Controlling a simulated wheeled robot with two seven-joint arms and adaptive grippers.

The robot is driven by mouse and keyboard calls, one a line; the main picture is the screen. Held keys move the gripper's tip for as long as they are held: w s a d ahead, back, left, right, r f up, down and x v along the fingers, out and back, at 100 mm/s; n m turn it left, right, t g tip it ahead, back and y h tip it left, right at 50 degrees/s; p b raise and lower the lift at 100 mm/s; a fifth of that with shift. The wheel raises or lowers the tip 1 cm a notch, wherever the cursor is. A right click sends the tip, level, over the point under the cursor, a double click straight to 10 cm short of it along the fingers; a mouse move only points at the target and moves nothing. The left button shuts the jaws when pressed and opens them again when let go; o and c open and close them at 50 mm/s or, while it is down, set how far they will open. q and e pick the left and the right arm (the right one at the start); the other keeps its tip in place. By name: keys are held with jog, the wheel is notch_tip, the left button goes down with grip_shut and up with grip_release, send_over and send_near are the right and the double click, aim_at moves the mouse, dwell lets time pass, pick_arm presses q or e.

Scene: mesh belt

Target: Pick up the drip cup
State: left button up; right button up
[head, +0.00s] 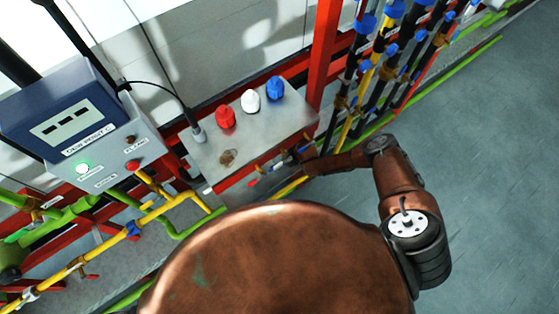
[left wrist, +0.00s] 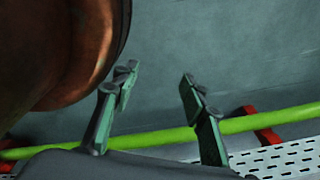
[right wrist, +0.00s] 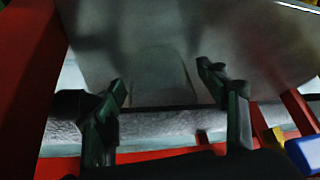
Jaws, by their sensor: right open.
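I cannot pick out the drip cup for certain. A dim grey shape with a rounded top (right wrist: 160,62) shows between the fingertips in the right wrist view; I cannot tell whether it is a cup or a shading on the metal. My right gripper (right wrist: 164,80) is open, with nothing seen clamped in it. In the head view my right arm reaches to the front right edge of the metal shelf (head: 205,160), and its gripper is small and partly hidden there. My left gripper (left wrist: 160,82) is open and empty above the floor in the left wrist view.
A red (head: 225,117), a white (head: 250,102) and a blue piece (head: 275,88) stand on the shelf near a brown stain (head: 228,157). A control box (head: 75,125) is at left. Red posts (head: 323,60) and pipes (head: 165,205) crowd the shelf. The floor (head: 490,170) at right is clear.

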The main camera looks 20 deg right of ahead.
jog(key=c, duration=0.6)
pick_arm(q)
jog(key=shift+s+a, duration=0.1)
jog(key=shift+s, duration=0.5)
pick_arm(e)
jog(key=c, duration=0.6)
jog(key=shift+r, duration=0.1)
